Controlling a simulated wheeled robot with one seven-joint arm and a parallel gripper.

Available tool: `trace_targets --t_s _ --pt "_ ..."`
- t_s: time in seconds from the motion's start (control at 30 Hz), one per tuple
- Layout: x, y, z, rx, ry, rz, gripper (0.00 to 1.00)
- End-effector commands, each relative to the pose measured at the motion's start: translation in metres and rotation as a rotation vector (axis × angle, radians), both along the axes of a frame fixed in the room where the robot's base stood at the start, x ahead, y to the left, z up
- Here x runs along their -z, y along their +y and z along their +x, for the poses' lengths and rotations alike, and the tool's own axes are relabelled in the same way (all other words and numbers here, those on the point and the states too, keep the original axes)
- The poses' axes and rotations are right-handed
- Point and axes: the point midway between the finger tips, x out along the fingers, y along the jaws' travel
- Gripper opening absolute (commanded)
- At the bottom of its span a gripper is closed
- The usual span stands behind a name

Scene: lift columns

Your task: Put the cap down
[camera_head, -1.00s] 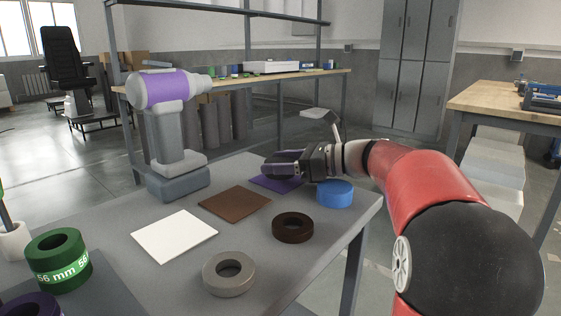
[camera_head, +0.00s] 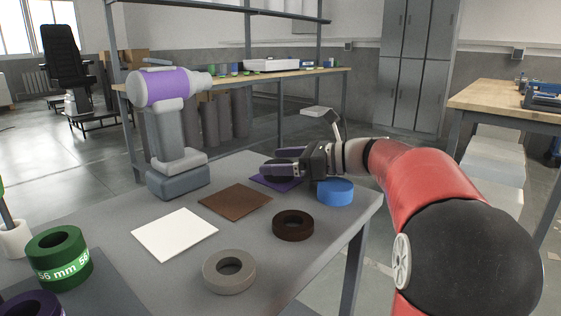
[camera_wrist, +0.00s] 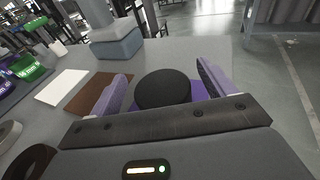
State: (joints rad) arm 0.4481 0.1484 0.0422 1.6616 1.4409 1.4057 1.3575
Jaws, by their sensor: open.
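The black round cap (camera_wrist: 163,89) sits on the purple square mat (camera_wrist: 200,92) in the wrist view, between my gripper's two fingers. My gripper (camera_wrist: 163,84) is open, with a finger on each side of the cap and a visible gap to each. In the head view my gripper (camera_head: 276,160) reaches left over the purple mat (camera_head: 277,184), low at the table's far right part. The cap is largely hidden by the fingers there.
A blue disc (camera_head: 335,192) stands close beside my gripper. A brown square (camera_head: 235,201), a white square (camera_head: 174,235), a brown ring (camera_head: 293,226) and a grey ring (camera_head: 229,272) lie on the table. A grey and purple device (camera_head: 172,140) stands at the back left.

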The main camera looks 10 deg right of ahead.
Motion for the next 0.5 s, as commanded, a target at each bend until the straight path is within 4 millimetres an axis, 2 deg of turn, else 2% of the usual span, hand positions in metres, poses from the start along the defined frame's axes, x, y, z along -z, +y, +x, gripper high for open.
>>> trace_targets --t_s 0.3,0.5 --pt "-0.015 -0.061 -0.036 0.005 -0.006 0.002 0.82" --pt "-0.021 -0.089 -0.053 0.003 -0.008 0.002 0.82"
